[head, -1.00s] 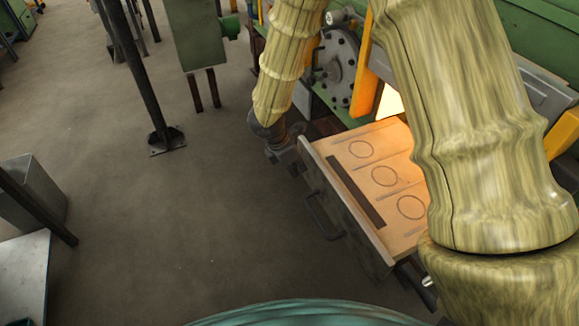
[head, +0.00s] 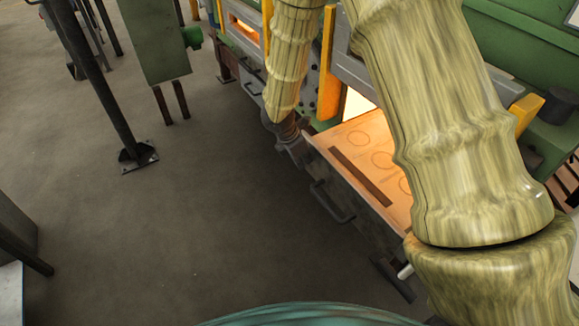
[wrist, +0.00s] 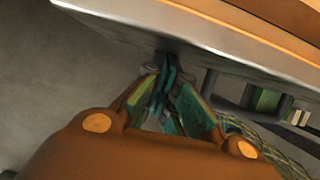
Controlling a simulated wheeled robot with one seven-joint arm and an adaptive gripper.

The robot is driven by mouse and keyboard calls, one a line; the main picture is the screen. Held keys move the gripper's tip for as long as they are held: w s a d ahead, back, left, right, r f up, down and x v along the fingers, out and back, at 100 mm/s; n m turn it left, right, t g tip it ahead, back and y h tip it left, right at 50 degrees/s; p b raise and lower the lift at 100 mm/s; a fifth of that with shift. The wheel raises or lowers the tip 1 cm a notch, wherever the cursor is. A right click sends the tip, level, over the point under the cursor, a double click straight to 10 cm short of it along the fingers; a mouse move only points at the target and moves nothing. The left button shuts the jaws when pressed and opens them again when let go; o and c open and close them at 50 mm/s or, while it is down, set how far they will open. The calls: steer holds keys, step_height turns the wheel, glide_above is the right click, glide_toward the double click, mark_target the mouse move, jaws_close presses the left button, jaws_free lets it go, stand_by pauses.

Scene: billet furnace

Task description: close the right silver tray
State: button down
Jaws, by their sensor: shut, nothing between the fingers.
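The tray (head: 345,138) juts out of the glowing furnace opening at the right. Its top is lit orange and has several ring marks and a dark slot. Its grey front panel (head: 335,183) has a dark bar handle (head: 332,203). My gripper (head: 292,146) is at the far left end of the front panel, on its outer side. In the wrist view, my shut, empty fingers (wrist: 165,82) point at the tray's pale front edge (wrist: 190,42), close against or just below it; exact contact is hard to tell. My arm hides the tray's right part.
The glowing opening (head: 357,104) lies behind the tray. Another lit opening (head: 245,28) is farther along the green furnace. A green box on legs (head: 155,40) and a dark post (head: 110,100) stand at the left. The floor (head: 180,220) before the tray is clear.

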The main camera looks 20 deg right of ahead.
mark_target(329, 143)
steer(key=w+d+p, duration=0.1)
steer(key=d, duration=0.3)
steer(key=w+d, duration=0.1)
steer(key=d, duration=0.4)
steer(key=w+d+p, duration=0.1)
steer(key=d, duration=0.4)
steer(key=shift+w+d+p, duration=0.1)
steer(key=shift+d+p, duration=0.1)
steer(key=shift+p, duration=0.15)
steer(key=shift+w+d, duration=0.1)
steer(key=shift+d, duration=0.05)
steer(key=shift+d+r, duration=0.1)
steer(key=shift+a, duration=0.55)
steer(key=a, duration=0.1)
steer(key=s+a, duration=0.1)
steer(key=a, duration=0.1)
steer(key=shift+a+r, duration=0.15)
steer(key=shift+a, duration=0.1)
steer(key=b+v, duration=0.1)
steer(key=v, duration=0.6)
steer(key=shift+a+r+b, duration=0.15)
steer(key=shift+r+b, duration=0.05)
steer(key=shift+b, duration=0.2)
steer(key=shift+v, duration=0.8)
steer(key=shift+s+r, duration=0.1)
steer(key=shift+r, duration=0.05)
